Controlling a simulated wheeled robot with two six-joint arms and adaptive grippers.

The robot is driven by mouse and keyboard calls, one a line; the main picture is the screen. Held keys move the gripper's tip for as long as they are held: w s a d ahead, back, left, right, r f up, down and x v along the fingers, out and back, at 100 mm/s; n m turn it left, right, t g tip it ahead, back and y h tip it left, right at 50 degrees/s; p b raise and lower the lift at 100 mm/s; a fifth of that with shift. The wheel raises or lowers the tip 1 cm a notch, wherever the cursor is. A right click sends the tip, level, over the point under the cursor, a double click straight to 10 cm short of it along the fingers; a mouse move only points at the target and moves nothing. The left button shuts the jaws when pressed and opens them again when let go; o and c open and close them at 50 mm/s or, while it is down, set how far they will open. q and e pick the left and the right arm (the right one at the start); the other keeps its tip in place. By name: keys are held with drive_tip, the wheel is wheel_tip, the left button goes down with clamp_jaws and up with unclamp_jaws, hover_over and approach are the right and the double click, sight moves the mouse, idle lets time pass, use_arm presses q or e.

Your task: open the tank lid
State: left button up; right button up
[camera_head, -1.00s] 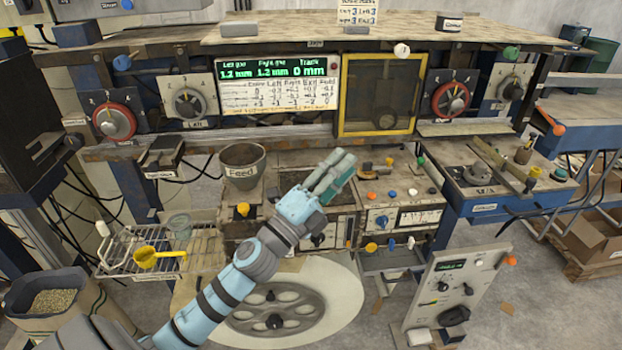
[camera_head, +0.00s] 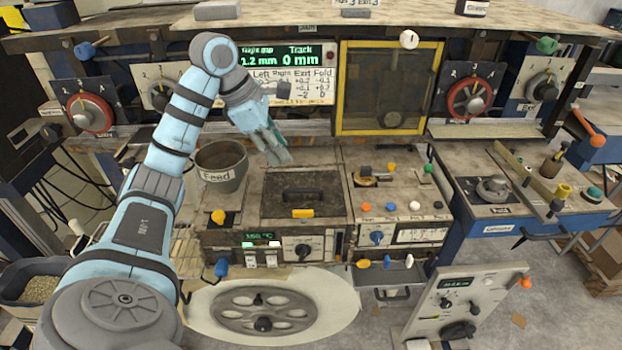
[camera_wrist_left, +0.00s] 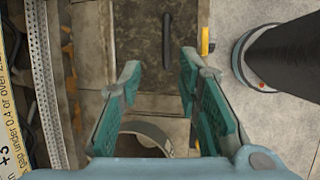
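The tank lid (camera_head: 278,199) is a dark, worn square plate with a black bar handle (camera_head: 303,194) and a yellow tab (camera_head: 303,213) at its front edge. It lies flat and closed on the bench unit. My left gripper (camera_head: 276,156) hangs above the back edge of the lid, fingers pointing down, touching nothing. In the left wrist view the left gripper (camera_wrist_left: 160,76) is open and empty, its teal pads apart. The handle (camera_wrist_left: 167,40) shows ahead, beyond the fingertips. My right gripper is in neither view.
The grey Feed pot (camera_head: 221,169) stands just left of the lid and shows below the fingers in the wrist view. A panel with knobs and small coloured caps (camera_head: 398,195) lies to the right. The display and yellow-framed window (camera_head: 390,88) stand behind.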

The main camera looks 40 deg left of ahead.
use_arm(q)
drive_tip(key=b, duration=0.5)
approach(304, 189)
wheel_tip(304, 189, down, 2)
drive_tip(key=x, duration=0.3)
drive_tip(key=w+p+x, duration=0.1)
drive_tip(key=x, duration=0.2)
drive_tip(key=shift+w+d, duration=0.1)
drive_tip(key=shift+s, duration=0.2)
clamp_jaws()
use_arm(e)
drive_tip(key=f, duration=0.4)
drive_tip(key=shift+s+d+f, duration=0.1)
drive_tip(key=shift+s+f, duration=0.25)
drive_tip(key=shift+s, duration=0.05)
